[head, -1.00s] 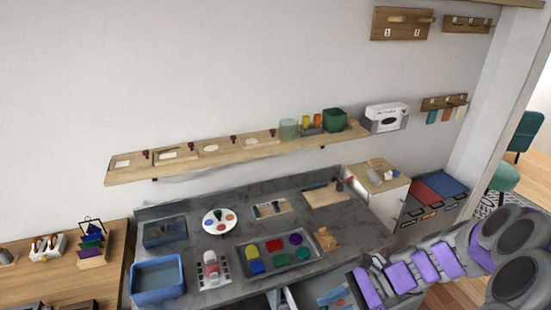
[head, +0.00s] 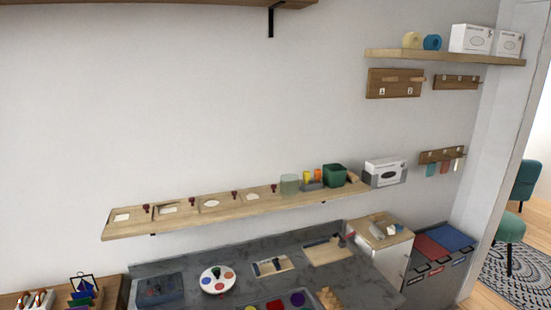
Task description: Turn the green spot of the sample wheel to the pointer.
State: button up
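The sample wheel (head: 217,280) is a white disc with several coloured spots, lying on the dark grey counter near the bottom of the head view. A small green spot shows near its upper middle, close to a dark part at the top of the wheel. Red, blue and other spots sit around the disc. I cannot make out for certain which part is the pointer. My gripper and arm are not in view.
The dark grey counter (head: 330,280) holds a blue-grey box (head: 158,289) left of the wheel and a small board (head: 270,265) to its right. A wooden shelf (head: 230,208) hangs above. A white cabinet (head: 383,240) stands right.

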aim_at(217, 280)
jog(key=z, duration=0.75)
jog(key=u, duration=0.45)
jog(key=k+j+u, duration=0.1)
jog(key=u, duration=0.4)
jog(key=j+u, duration=0.15)
jog(key=u, duration=0.3)
jog(key=i+l+u, duration=0.1)
jog(key=i+u, duration=0.2)
jog(key=i, duration=0.15)
jog(key=i+l+u, duration=0.25)
jog(key=i, duration=0.25)
jog(key=j, duration=0.1)
